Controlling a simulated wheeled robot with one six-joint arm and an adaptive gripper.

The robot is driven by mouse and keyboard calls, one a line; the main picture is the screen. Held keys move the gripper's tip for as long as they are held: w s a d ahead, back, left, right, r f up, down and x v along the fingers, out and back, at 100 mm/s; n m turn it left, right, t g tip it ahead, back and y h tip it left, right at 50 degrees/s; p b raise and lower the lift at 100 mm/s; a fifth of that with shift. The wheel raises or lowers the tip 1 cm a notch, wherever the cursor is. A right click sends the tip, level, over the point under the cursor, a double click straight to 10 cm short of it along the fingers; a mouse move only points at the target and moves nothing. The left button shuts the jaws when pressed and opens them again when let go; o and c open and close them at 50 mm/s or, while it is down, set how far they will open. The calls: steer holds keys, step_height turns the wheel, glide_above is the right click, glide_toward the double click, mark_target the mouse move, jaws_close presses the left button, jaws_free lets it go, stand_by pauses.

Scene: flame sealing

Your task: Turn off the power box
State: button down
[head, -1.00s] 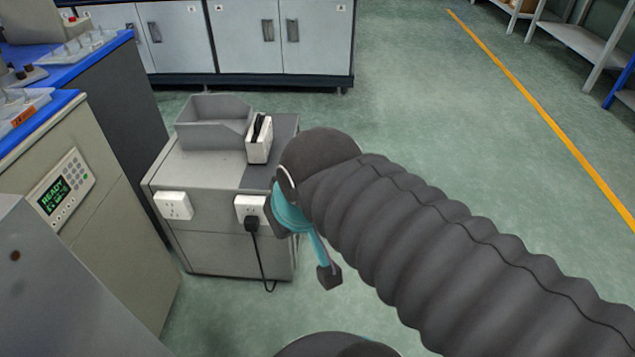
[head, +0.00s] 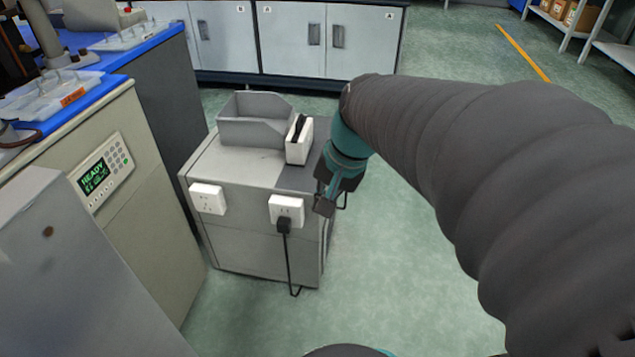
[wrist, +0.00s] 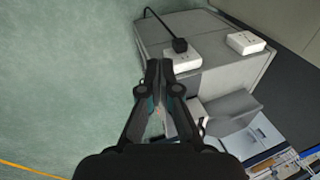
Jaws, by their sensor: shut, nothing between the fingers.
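A white box with a black rocker switch on it (head: 299,146) stands on the right of the grey cabinet's top in the head view. I take it to be the power box. In the wrist view it is mostly hidden behind my gripper. My gripper (head: 325,204) is at the cabinet's front right corner in the head view, right of and lower than the switch box. Its fingers are together and empty in the wrist view (wrist: 159,66), pointing towards the right-hand socket. I cannot tell whether they touch the cabinet.
The cabinet (head: 250,240) has a left socket (head: 207,199) and a right socket (head: 287,207) holding a black plug (head: 284,226) with a hanging cable. A grey open bin (head: 255,122) stands beside the switch box. A machine with a keypad display (head: 100,172) is at left. Floor at right is clear.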

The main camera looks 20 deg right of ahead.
steer(key=w+d+f+m+t+y+b, duration=0.1)
steer(key=w+d+f+m+y, duration=0.1)
steer(key=w+d+f+m, duration=0.2)
steer(key=w+d+f+m+t+y+b, duration=0.1)
steer(key=w+d+f+m, duration=0.4)
steer(key=d, duration=0.6)
steer(key=w+d+f+m+y+b, duration=0.3)
steer(key=w+d+f+m, duration=0.1)
steer(key=d+f+m, duration=0.4)
step_height(320, 180, down, 2)
steer(key=shift+w+d+f+t, duration=0.1)
steer(key=shift+w+d+t, duration=0.15)
steer(key=shift+w+t, duration=0.15)
steer(key=w+a+f+b, duration=0.2)
steer(key=w+a+f, duration=0.3)
steer(key=a, duration=0.5)
steer(key=shift+w+f, duration=0.3)
steer(key=shift+w, duration=0.5)
steer(key=shift+d, duration=0.1)
